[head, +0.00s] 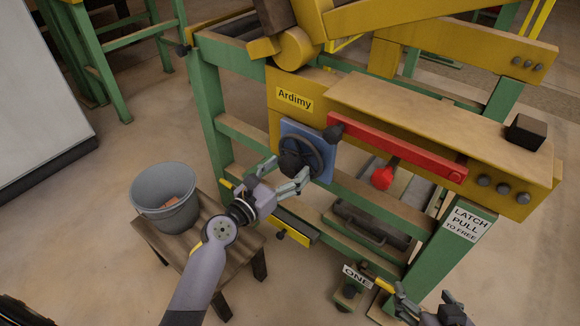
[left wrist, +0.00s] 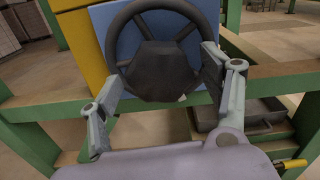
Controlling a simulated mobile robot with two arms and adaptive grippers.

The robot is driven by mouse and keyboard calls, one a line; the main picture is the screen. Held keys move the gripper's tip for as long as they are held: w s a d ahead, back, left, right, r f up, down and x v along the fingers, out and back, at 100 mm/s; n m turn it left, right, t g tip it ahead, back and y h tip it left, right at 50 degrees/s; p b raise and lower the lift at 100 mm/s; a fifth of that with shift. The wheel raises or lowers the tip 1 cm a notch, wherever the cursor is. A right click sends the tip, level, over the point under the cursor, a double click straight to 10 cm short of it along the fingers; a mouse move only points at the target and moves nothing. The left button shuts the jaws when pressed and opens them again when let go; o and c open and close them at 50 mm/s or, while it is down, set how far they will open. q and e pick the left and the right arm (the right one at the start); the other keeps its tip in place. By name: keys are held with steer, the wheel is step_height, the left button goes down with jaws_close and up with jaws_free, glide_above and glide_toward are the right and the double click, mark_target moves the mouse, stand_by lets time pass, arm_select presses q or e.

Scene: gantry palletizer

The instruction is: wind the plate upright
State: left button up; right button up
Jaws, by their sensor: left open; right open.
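A dark handwheel (head: 300,156) is mounted on a blue square plate (head: 322,133) on the front of the yellow and green machine. My left gripper (head: 287,171) is open in front of the wheel. In the left wrist view its fingers spread to either side of the wheel's lower part (left wrist: 160,62); I cannot tell whether they touch it. A yellow plate-like part (head: 390,16) slopes at the machine's top, cut off by the picture's edge. My right gripper (head: 390,288) is open at the lower right, away from the wheel.
A red bar (head: 400,148) with a red knob (head: 381,178) below lies right of the wheel. A sign (head: 464,222) reads "LATCH PULL TO FREE". A grey bucket (head: 165,196) stands on a wooden stool (head: 170,244) at left. A small "ONE" sign (head: 357,275) stands near my right gripper.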

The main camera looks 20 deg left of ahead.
arm_select(q)
steer(key=shift+x, duration=0.8)
steer(key=shift+c, duration=0.2)
steer(key=c, duration=1.1)
